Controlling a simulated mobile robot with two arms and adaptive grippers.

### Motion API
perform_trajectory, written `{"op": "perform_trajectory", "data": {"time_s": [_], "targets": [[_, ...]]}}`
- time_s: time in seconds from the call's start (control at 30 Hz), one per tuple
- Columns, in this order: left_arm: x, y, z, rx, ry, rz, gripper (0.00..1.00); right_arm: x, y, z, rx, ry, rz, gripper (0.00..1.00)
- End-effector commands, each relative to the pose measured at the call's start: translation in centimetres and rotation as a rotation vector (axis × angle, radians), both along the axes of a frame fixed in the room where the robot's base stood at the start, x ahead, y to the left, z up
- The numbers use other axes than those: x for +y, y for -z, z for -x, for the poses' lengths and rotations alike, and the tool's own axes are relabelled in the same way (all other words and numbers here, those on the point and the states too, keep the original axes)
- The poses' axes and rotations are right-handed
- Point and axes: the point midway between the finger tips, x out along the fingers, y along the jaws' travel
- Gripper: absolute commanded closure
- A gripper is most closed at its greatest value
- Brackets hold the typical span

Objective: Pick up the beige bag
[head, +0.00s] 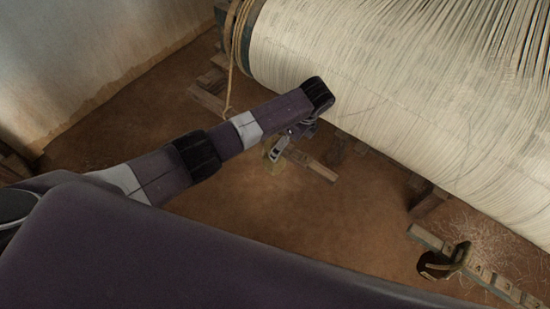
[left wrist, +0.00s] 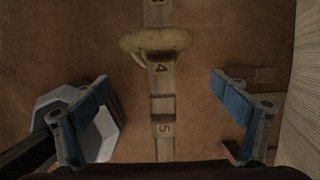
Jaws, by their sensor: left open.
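My right gripper is not in view.
A large roller of pale warp threads (head: 390,75) fills the upper right, close to my left arm. A notched wooden strip (head: 488,277) with a dark object (head: 446,263) lies lower right. A pale angular object (left wrist: 103,132) shows behind the left finger.

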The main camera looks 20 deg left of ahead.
Motion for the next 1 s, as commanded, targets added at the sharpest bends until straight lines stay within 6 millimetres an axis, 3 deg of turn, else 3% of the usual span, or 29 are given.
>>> {"op": "perform_trajectory", "data": {"time_s": [0.17,0.4,0.5,0.7,1.0], "targets": [[1.2,-0.1,-0.4,0.001,-0.001,-0.002,0.09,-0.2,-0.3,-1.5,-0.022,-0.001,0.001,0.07],[4.9,-0.1,-1.7,0.000,-0.003,-0.001,0.09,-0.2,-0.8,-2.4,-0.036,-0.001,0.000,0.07],[4.8,1.0,-1.7,0.002,0.000,0.000,0.09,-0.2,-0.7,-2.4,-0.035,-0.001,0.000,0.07],[4.9,1.2,-1.8,-0.001,0.001,0.000,0.09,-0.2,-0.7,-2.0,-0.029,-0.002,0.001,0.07],[4.9,1.2,-1.8,0.000,0.000,0.000,0.40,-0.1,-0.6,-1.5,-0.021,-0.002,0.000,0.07]]}}
